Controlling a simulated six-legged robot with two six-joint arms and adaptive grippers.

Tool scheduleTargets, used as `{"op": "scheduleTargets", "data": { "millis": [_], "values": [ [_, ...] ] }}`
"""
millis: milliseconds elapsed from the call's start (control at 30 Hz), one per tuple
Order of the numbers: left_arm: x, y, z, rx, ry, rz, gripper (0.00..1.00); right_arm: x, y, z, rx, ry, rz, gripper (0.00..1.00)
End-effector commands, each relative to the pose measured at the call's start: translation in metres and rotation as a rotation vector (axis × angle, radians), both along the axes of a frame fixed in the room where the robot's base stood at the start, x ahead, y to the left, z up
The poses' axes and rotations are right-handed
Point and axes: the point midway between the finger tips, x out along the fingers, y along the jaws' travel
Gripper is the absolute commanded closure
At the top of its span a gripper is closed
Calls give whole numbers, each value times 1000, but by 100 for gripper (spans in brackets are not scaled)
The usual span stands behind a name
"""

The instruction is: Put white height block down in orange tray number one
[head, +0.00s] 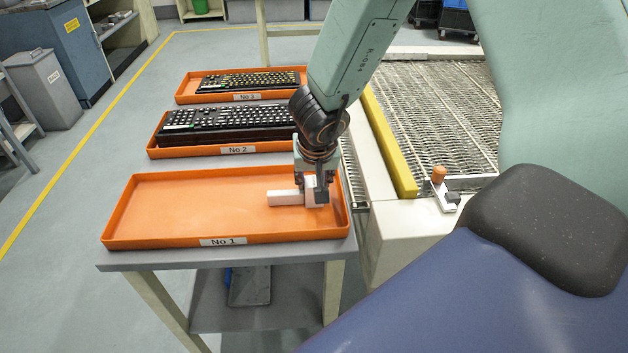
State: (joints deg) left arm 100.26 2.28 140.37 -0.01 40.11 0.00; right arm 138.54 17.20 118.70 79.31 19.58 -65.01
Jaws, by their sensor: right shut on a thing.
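The white height block (285,198) is at the right end of the orange tray number one (140,232), which is labelled "No 1". My right gripper (314,194) points down over the tray's right end and is shut on the block. The block sticks out to the left of the fingers. It looks at or very near the tray floor, but I cannot tell whether it touches. The rest of this tray is empty. My left gripper is not in view.
Behind it, tray No 2 (200,150) and tray No 3 (185,98) each hold a black keyboard. The trays stand on a grey table (170,258). A mesh conveyor (440,110) with a yellow rail (388,140) lies to the right.

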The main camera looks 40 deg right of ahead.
Motion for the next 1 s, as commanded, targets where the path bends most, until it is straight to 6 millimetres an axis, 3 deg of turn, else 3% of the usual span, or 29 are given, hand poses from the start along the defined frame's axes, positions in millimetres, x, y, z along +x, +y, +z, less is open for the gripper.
{"op": "scheduleTargets", "data": {
  "millis": [267,300,533,833,1000],
  "values": [
    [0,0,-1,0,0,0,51,0,0,-4,-1,0,0,100],
    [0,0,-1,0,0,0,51,0,0,-4,0,0,-1,60],
    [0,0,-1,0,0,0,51,0,0,-3,0,0,-1,41],
    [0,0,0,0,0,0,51,0,0,-2,0,0,-1,41],
    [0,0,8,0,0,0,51,-3,2,12,0,-1,0,41]
  ]
}}
